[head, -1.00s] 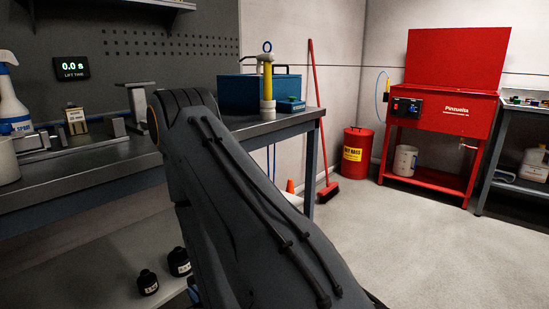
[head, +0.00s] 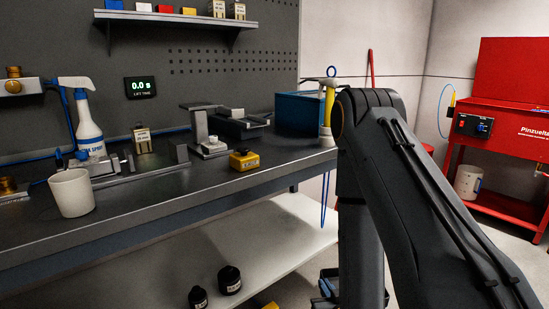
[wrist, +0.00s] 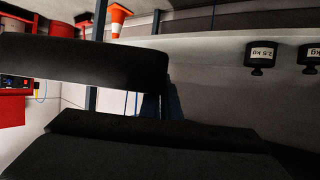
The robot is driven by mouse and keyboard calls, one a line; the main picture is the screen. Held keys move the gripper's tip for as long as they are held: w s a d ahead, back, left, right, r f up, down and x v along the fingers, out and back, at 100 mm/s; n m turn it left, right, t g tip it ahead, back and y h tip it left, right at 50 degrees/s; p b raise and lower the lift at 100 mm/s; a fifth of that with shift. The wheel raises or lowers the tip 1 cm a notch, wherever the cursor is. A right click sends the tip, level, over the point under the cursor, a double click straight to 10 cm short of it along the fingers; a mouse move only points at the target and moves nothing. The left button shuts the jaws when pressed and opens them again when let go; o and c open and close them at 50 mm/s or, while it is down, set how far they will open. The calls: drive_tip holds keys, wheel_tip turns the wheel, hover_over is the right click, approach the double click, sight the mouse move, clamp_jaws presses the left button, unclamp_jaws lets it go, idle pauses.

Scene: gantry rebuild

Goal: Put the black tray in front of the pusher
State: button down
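No thing in these views is clearly a black tray. A low dark channel-shaped fixture (head: 238,124) lies at the back of the workbench, but I cannot tell whether it is the tray. A metal rail fixture with upright end plates (head: 140,172) stands nearer, left of a grey upright bracket (head: 200,128). I cannot tell which of them is the pusher. My gripper (wrist: 165,100) shows in the wrist view as two black fingers with an empty gap between them. It is low, beside the bench's lower shelf, away from the bench-top objects.
A white mug (head: 72,194), a spray bottle (head: 88,128) and a yellow block (head: 244,160) stand on the workbench (head: 190,205). A blue box (head: 298,112) sits at its far end. Black weights (head: 229,280) stand on the lower shelf (head: 270,245). The front bench edge is clear.

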drive_tip(key=s+r+p, duration=0.4)
drive_tip(key=r+p, duration=0.9)
drive_tip(key=r, duration=0.1)
drive_tip(key=s+r+p, duration=0.3)
drive_tip(key=r+p, duration=1)
drive_tip(key=r, duration=0.1)
drive_tip(key=w+a+r+n+g+y, duration=0.2)
drive_tip(key=w+a+r+n+y, duration=0.4)
drive_tip(key=w+a+r, duration=1.1)
drive_tip(key=a+r+y, duration=0.1)
drive_tip(key=a, duration=0.2)
drive_tip(key=shift+w+r+n, duration=0.2)
drive_tip(key=shift+r+n, duration=0.1)
drive_tip(key=shift+n, duration=0.1)
